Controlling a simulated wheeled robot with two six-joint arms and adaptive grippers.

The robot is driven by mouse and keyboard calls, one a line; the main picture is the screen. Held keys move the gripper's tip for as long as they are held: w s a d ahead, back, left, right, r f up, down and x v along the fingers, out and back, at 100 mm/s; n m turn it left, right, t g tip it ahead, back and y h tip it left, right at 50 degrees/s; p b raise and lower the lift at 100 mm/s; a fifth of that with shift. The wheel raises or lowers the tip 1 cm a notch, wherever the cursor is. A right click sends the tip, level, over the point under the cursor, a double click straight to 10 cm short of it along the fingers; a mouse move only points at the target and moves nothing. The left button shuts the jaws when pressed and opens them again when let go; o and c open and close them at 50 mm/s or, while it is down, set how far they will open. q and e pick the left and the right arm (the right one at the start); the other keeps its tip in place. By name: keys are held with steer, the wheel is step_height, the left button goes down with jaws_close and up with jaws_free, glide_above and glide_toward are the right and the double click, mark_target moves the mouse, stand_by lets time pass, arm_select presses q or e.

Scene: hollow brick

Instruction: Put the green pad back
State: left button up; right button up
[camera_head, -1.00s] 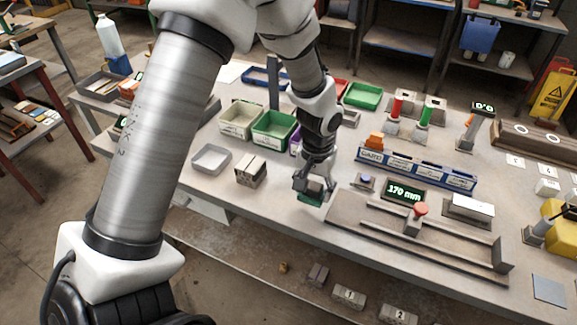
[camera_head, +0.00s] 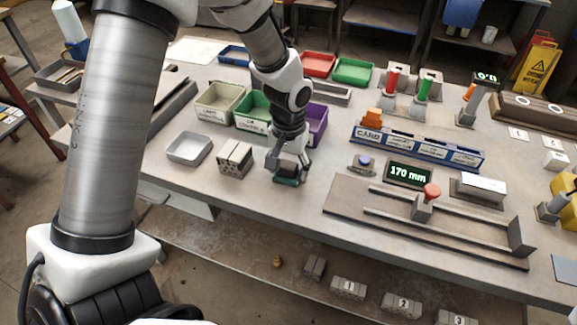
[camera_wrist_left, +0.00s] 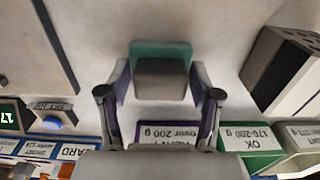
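The green pad (camera_head: 286,181) is below my left gripper (camera_head: 287,168), near the table's front edge, between the hollow grey brick (camera_head: 236,158) and the rail fixture. In the left wrist view the green pad (camera_wrist_left: 160,48) shows behind a dark grey block (camera_wrist_left: 162,80), which seems to be its upper part. The fingers of my left gripper (camera_wrist_left: 161,85) stand on both sides of this block and look closed on it. I cannot tell whether the pad touches the table. My right gripper is not in view.
A pale tray (camera_head: 188,148) and several bins, including a green one (camera_head: 252,109) and a purple one (camera_head: 317,122), lie left and behind. The rail fixture (camera_head: 430,226), 170 mm display (camera_head: 409,174) and blue card rack (camera_head: 416,147) stand right. Numbered bricks lie on the lower shelf.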

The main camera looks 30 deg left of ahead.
mark_target(289, 162)
arm_select(q)
steer(key=shift+o, duration=1.1)
steer(key=shift+w, duration=0.1)
step_height(289, 162, up, 12)
steer(key=shift+r+p, duration=0.2)
steer(key=shift+p, duration=0.25)
